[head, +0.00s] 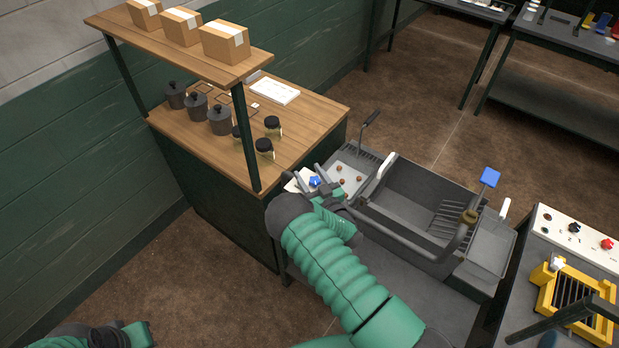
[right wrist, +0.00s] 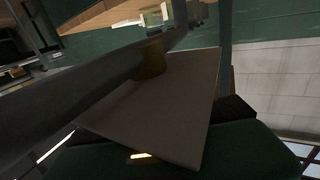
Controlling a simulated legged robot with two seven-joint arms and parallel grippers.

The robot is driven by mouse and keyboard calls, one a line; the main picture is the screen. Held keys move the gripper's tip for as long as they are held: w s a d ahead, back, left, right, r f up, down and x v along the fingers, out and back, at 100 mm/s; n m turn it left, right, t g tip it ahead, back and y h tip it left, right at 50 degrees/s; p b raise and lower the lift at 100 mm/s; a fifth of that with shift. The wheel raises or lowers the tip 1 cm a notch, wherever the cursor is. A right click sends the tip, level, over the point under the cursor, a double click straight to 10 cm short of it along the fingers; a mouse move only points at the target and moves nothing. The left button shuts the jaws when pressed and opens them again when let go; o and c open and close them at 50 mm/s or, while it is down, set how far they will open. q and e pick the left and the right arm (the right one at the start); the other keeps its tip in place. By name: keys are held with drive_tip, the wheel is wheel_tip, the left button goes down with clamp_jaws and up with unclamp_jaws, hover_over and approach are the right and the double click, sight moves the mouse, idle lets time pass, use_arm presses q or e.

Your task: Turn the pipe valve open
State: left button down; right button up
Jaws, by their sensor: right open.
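A grey bent pipe (head: 462,238) rises over the sink at right in the head view. It carries a brass fitting (head: 469,216) and a square blue handle (head: 490,177) on top. The right wrist view shows a dark pipe (right wrist: 90,80) close up, a brass part (right wrist: 151,60) and a pale flat plate (right wrist: 155,112). My right gripper (head: 309,177) is open at the sink's left end, well left of the blue handle. A small blue piece (head: 315,182) shows by its fingers; whether they touch it is unclear. My left arm shows only at the bottom left edge, its fingers hidden.
The grey sink (head: 405,200) has a tray of small brown balls (head: 359,180) at its left. A wooden bench (head: 310,105) with jars and a shelf of boxes (head: 225,42) stands behind left. A yellow rack (head: 572,290) sits at right.

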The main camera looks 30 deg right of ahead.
drive_tip(key=shift+w, duration=0.25)
drive_tip(key=shift+d, duration=0.2)
drive_tip(key=shift+s+d+f, duration=0.1)
drive_tip(key=shift+s+d, duration=0.05)
drive_tip(key=shift+d, duration=0.1)
drive_tip(key=c, duration=0.5)
drive_tip(key=shift+c, duration=1.1)
drive_tip(key=shift+a, duration=0.25)
clamp_jaws()
use_arm(q)
drive_tip(key=shift+w+d, duration=0.1)
drive_tip(key=shift+d, duration=0.15)
use_arm(e)
drive_tip(key=shift+d, duration=0.15)
